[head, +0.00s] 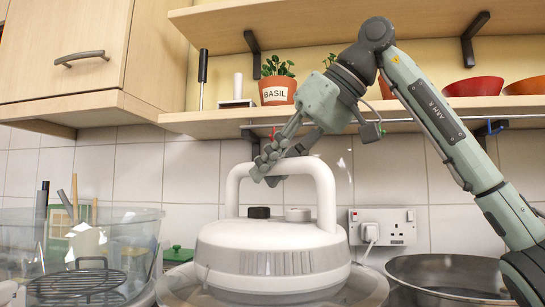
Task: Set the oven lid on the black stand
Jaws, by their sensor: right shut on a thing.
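The white oven lid (270,257) is a wide round dome with a tall arched handle (327,195) and two knobs on top. It is in the middle of the head view, at or just over a clear glass bowl (370,290); I cannot tell if they touch. My right gripper (265,168) is shut on the top left part of the handle. A black round wire rack (75,285) with an upright loop shows at the lower left; I cannot tell if it is the black stand. My left gripper is out of view.
A clear tub (150,225) with utensils stands at the left. A dark round pan (445,272) is at the lower right. A socket (395,227) with a plug is on the tiled wall. The shelf (200,120) above holds a basil pot (277,92) and red bowls (474,86).

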